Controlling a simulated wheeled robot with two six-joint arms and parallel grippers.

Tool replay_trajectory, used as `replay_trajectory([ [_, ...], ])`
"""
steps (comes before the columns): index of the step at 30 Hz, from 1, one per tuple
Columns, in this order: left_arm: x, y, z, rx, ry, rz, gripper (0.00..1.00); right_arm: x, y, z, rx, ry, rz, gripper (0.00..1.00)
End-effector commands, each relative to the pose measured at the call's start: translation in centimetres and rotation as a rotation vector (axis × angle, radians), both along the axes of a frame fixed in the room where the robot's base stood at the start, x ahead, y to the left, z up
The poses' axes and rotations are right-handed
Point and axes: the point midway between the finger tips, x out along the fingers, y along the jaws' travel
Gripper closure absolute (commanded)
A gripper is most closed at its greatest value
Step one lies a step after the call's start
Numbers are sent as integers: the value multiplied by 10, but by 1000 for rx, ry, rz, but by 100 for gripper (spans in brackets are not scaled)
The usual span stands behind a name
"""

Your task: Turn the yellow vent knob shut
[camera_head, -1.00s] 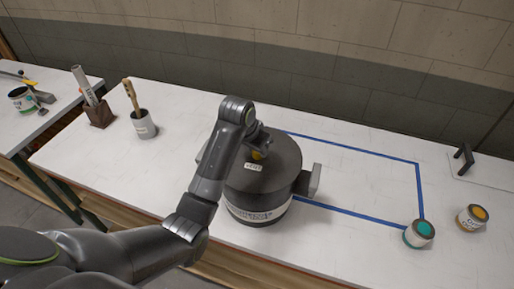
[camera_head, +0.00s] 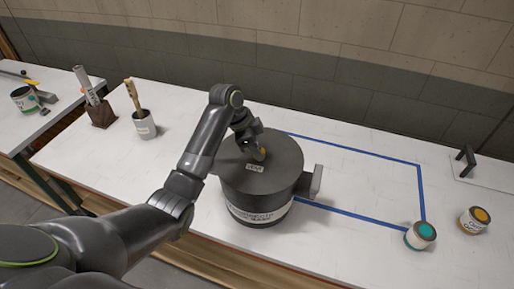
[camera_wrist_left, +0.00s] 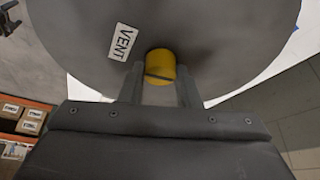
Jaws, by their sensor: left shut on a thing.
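The yellow vent knob (camera_wrist_left: 160,64) sits on the dark lid (camera_wrist_left: 215,40) of a round grey drum, beside a white VENT label (camera_wrist_left: 122,42). In the head view the drum (camera_head: 245,193) stands on the white bench, and a bit of the yellow knob (camera_head: 263,152) shows by the fingers. My left gripper (camera_head: 257,154) reaches down onto the lid from above. In the left wrist view its two fingers (camera_wrist_left: 160,85) stand on either side of the knob and are shut on it. A dark slot line crosses the knob at a slant. My right gripper is out of view.
Blue tape (camera_head: 419,190) marks a rectangle right of the drum. A teal paint can (camera_head: 420,235) and an orange one (camera_head: 473,220) stand at the right. A brush cup (camera_head: 144,126) and a dark holder (camera_head: 101,114) stand at the left. The taped area is clear.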

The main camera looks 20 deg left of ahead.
Motion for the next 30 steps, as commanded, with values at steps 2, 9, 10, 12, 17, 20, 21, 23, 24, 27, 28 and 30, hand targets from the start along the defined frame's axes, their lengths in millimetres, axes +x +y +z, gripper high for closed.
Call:
replay_trajectory([
  [2,1,0,1,0,0,-37,93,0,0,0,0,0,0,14],
  [9,1,0,0,-1,-1,-111,93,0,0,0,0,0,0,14],
  [10,1,0,0,0,-2,-115,93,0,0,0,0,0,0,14],
  [12,1,0,0,0,-2,-124,93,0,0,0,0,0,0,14],
  [17,1,0,0,0,-1,-131,93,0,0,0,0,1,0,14],
  [20,1,0,0,0,-1,-131,93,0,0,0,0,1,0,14],
  [21,1,0,0,0,-1,-131,93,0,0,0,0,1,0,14],
  [23,1,0,0,0,-1,-131,93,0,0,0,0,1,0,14],
  [24,1,0,0,0,-1,-131,93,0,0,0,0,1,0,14],
  [27,1,0,0,0,-1,-130,61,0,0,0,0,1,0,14],
  [28,1,0,0,0,-1,-130,57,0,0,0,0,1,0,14],
  [30,1,0,0,0,-1,-130,48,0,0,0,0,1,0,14],
])
